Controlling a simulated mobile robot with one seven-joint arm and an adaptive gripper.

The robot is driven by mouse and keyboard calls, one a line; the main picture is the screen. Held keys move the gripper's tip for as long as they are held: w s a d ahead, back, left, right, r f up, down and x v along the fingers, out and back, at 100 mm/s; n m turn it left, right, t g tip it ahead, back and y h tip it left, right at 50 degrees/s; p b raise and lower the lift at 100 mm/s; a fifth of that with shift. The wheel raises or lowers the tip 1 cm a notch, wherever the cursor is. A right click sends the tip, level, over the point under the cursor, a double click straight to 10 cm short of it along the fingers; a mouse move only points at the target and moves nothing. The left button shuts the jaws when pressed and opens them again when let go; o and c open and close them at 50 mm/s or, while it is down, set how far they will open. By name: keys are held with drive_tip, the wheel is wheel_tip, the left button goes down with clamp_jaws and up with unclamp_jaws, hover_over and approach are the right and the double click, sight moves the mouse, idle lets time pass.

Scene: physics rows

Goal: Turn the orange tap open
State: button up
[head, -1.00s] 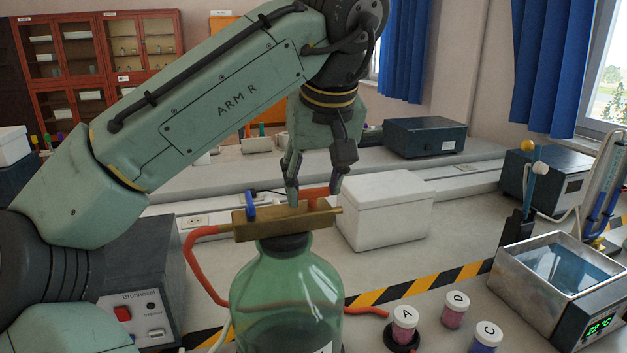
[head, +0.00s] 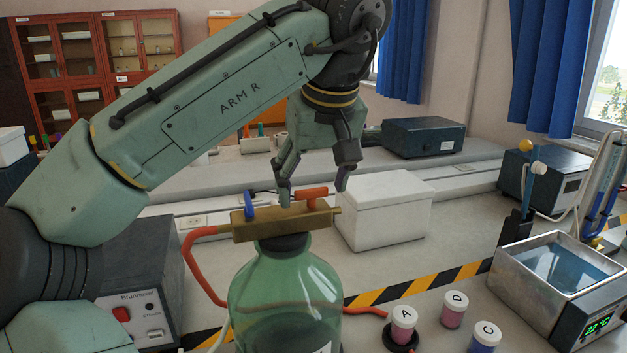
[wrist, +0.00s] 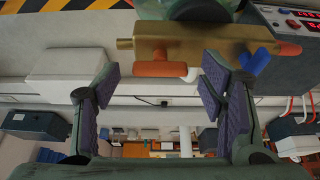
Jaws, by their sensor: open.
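The orange tap (head: 313,193) sits on a brass block (head: 285,226) on top of a green glass bottle (head: 285,290). Its handle lies roughly along the block's length. A blue tap (head: 249,206) is at the block's left end and stands crosswise. My gripper (head: 313,194) is open, with one finger on each side of the orange handle. In the wrist view the orange handle (wrist: 160,69) lies between the open fingers, near their tips, with gaps at both ends. The blue tap (wrist: 256,66) is just outside one finger. I cannot tell whether any fingertip touches the block.
A white box (head: 385,215) stands close behind the block on the right. A red hose (head: 196,265) leaves the block's left end. Lettered jars (head: 404,322) and a water bath (head: 560,285) stand at the right front. A grey power unit (head: 145,290) is at the left.

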drive_tip(key=shift+s+r, duration=0.1)
drive_tip(key=shift+r, duration=0.15)
drive_tip(key=s+d, duration=0.4)
drive_tip(key=s, duration=0.7)
drive_tip(key=shift+s+r, duration=0.3)
drive_tip(key=shift+s, duration=0.05)
